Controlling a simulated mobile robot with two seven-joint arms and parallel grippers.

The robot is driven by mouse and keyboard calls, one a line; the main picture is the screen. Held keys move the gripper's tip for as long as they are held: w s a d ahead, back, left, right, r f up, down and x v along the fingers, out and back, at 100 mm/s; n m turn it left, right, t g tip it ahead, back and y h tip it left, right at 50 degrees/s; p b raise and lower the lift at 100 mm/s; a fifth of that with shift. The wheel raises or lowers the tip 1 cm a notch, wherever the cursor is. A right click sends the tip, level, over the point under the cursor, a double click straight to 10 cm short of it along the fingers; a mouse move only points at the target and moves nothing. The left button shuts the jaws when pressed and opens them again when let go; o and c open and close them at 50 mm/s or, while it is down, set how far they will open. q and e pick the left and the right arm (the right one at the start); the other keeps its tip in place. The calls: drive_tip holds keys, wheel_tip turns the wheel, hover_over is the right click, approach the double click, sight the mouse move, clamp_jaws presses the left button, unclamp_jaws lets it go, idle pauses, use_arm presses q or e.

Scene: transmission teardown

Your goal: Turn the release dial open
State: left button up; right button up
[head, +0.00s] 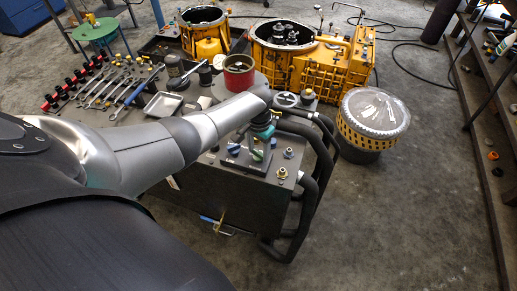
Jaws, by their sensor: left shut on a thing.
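My left gripper (263,128) reaches over a dark control block (232,163) on the top corner of a dark cart. It is shut on a teal dial (263,133) at the back of the block; the fingers and arm partly hide this dial. A blue knob (233,149) and a green knob (257,155) show on the block in front of the gripper. The dial's exact angle is too small to read. My right gripper is not in view.
Yellow housings (330,65) stand behind; a round yellow drum (373,119) stands right. Floor at lower right is clear.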

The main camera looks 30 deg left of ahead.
sight(259, 152)
use_arm(q)
drive_tip(key=o, duration=1.4)
drive_tip(key=shift+c, duration=0.2)
drive_tip(key=shift+r, duration=0.15)
drive_tip(key=shift+r, duration=0.3)
wheel_tip(259, 152, up, 14)
drive_tip(key=p, duration=0.3)
drive_tip(key=shift+r, duration=0.2)
